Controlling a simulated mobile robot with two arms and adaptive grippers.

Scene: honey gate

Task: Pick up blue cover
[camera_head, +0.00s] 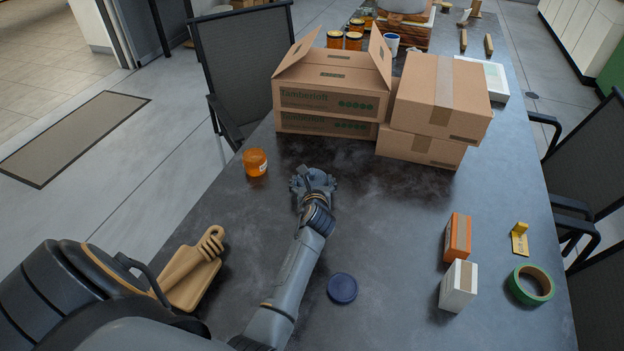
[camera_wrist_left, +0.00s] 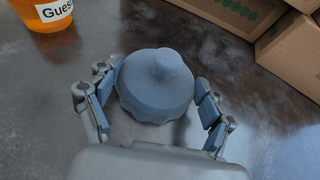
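A blue-grey cover (camera_wrist_left: 155,92) with a scalloped edge and a raised knob sits on the dark table, as seen in the left wrist view. My left gripper (camera_wrist_left: 157,97) is open, with one finger on each side of the cover. In the head view my left gripper (camera_head: 314,185) is low over the table in front of the boxes and largely hides the cover. A flat dark blue round lid (camera_head: 342,288) lies apart, nearer to me. My right gripper is not in view.
An orange jar (camera_head: 255,162) stands left of the gripper. Cardboard boxes (camera_head: 333,87) stand behind it, with more stacked boxes (camera_head: 442,95) to the right. An orange box (camera_head: 458,238), a white box (camera_head: 458,286) and green tape (camera_head: 531,285) lie at right. Wooden utensils (camera_head: 195,275) lie at left.

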